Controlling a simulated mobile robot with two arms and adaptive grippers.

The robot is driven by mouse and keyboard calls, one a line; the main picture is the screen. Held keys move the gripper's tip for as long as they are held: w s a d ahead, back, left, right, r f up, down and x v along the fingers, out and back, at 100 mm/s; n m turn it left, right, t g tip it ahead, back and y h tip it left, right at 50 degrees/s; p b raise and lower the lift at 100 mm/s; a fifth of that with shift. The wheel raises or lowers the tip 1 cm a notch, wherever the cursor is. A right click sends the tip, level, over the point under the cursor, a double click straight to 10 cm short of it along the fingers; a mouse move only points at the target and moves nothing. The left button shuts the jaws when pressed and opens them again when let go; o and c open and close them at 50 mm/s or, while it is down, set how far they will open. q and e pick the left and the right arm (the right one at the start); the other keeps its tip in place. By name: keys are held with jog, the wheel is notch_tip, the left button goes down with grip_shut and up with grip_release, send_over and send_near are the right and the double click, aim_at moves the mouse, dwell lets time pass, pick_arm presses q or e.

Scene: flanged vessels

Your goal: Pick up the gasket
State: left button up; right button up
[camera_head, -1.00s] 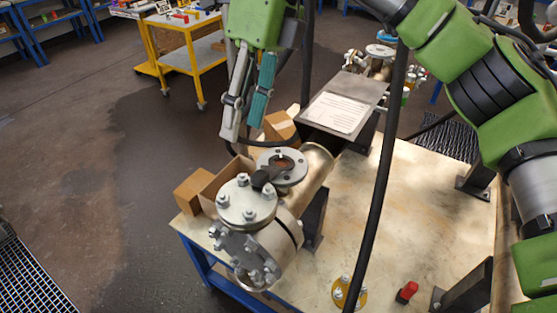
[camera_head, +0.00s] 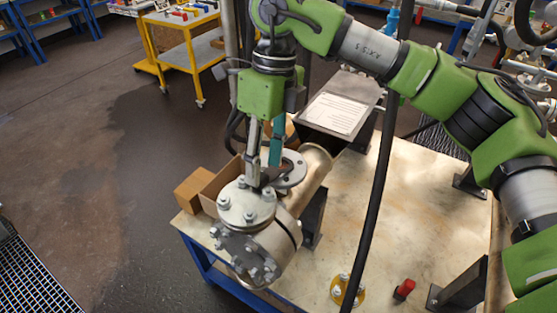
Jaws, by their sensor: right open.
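My right gripper (camera_head: 264,175) is open and points down at the flanged vessel on the table. One finger is grey and one is teal. Its tips are over the near part of a grey ring with bolt holes (camera_head: 297,170), close to the bolted round cover (camera_head: 240,207). I cannot tell whether this ring is the gasket or a flange of the vessel, and no separate gasket is clear. The fingers hide part of the ring and the dark piece beside it. Whether the fingers touch anything is unclear. My left gripper is out of view.
The vessel body (camera_head: 318,160) lies on a pale table (camera_head: 400,210). Cardboard boxes (camera_head: 192,188) stand at its left. A sign plate (camera_head: 338,112), a black cable (camera_head: 378,190), a yellow flange (camera_head: 343,289) and a red-topped item (camera_head: 404,288) are nearby.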

jog(key=shift+s+a+f, duration=0.1)
jog(key=shift+f, duration=1.15)
jog(key=c, duration=1)
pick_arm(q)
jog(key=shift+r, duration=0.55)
pick_arm(e)
jog(key=shift+r, duration=0.15)
